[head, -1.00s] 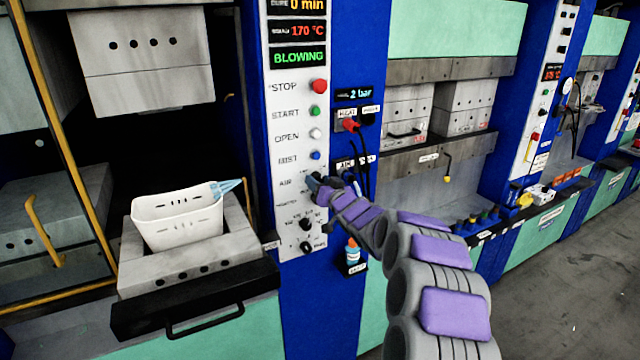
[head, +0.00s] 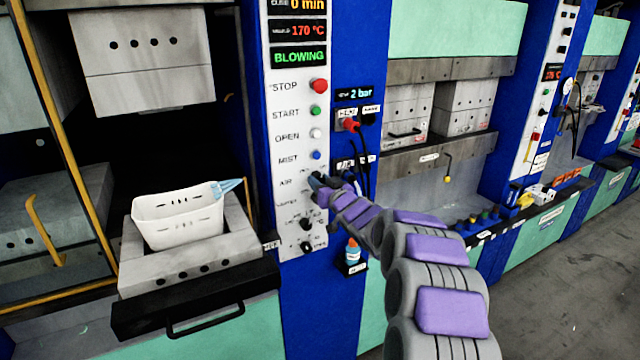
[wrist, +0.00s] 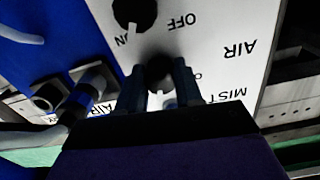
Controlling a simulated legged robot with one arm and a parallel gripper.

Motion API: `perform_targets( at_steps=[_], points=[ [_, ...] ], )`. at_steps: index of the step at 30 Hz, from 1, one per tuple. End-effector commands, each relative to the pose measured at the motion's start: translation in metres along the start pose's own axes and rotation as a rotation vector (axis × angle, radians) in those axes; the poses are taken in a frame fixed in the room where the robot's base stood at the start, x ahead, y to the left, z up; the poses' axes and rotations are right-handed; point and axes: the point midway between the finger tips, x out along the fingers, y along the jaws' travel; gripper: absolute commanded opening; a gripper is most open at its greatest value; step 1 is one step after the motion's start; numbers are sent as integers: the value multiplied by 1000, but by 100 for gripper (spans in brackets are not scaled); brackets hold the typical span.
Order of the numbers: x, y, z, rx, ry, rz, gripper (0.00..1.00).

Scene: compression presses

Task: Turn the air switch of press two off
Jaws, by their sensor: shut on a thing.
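The white control panel (head: 290,115) of the press shows a column of buttons and knobs, and its display (head: 298,57) reads BLOWING in green. My gripper (head: 318,182) is at the dark air switch, level with the AIR label (head: 286,183) and below the blue MIST button (head: 316,155). In the wrist view, which is upside down, my gripper (wrist: 160,85) is shut on the dark air switch knob (wrist: 158,67), one finger on each side. The fingers hide part of the knob and its markings, so its setting is hard to read.
Another black knob (wrist: 133,12) with ON and OFF marks sits close by. Hose connectors (wrist: 75,90) and cables are beside the panel. A white basket (head: 180,220) stands on the press's lower block at left. A small bottle (head: 352,250) stands on a shelf below my arm.

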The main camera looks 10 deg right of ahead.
Motion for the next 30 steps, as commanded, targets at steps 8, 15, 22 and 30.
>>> perform_targets(
  at_steps=[8,15,22,30],
  points=[
    [-1,2,2,-249,-1,1,4],
    [0,3,2,-475,-1,1,4],
    [0,2,1,-668,0,0,4],
    [0,2,0,-822,0,0,4]
  ],
)
